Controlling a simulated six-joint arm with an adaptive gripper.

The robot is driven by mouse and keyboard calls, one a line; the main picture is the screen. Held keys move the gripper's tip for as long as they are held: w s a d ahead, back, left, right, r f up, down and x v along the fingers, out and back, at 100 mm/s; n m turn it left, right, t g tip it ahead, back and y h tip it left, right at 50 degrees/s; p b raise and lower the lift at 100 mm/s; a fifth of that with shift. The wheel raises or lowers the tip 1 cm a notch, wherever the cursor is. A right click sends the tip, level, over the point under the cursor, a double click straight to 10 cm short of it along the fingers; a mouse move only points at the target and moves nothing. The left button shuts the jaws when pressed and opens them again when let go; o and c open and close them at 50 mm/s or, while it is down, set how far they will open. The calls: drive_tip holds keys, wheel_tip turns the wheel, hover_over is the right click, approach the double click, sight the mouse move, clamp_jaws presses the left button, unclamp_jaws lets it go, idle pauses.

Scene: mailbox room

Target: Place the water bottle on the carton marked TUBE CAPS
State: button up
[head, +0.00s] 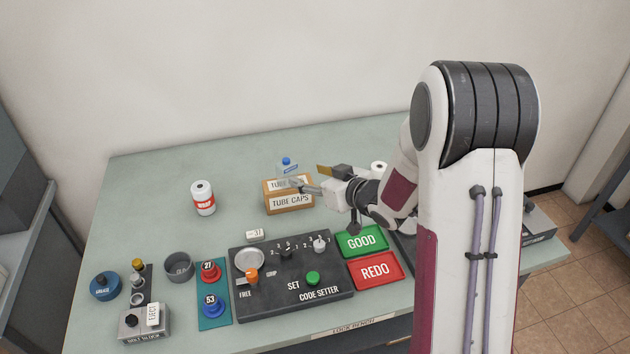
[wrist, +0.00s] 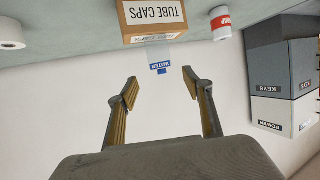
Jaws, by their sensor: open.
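The water bottle (head: 287,167) is small and clear, with a blue cap and blue label. It stands upright at the far side of the carton marked TUBE CAPS (head: 290,203). Its base is hidden, so I cannot tell whether it stands behind the carton or on its far edge. My gripper (head: 306,177) is open and empty, just right of the bottle and above the carton. In the wrist view, which is upside down, the bottle (wrist: 160,57) shows beyond the gap between the open fingers (wrist: 160,80), beside the carton (wrist: 153,14).
A white and red canister (head: 204,198) stands left of the carton, and a white roll (head: 378,167) to its right. The code setter panel (head: 300,295) and GOOD and REDO trays (head: 374,270) lie in front. The back left of the table (head: 150,190) is clear.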

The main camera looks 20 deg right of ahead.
drive_tip(key=s+d+r+m+g+h, duration=0.1)
drive_tip(key=s+d+r+m+h, duration=0.15)
drive_tip(key=s+r, duration=0.35)
drive_tip(key=s+d+r+m+g+h, duration=0.1)
drive_tip(key=s+d+r+h, duration=0.25)
drive_tip(key=s+r, duration=0.3)
drive_tip(key=s+a+g, duration=0.2)
drive_tip(key=s+a, duration=0.1)
drive_tip(key=s, duration=1)
drive_tip(key=s+a+g+y, duration=0.1)
drive_tip(key=s+a, duration=0.3)
drive_tip(key=s, duration=1)
drive_tip(key=shift+r+m+g, duration=0.15)
drive_tip(key=shift+m+g, duration=0.3)
drive_tip(key=shift+g, duration=0.45)
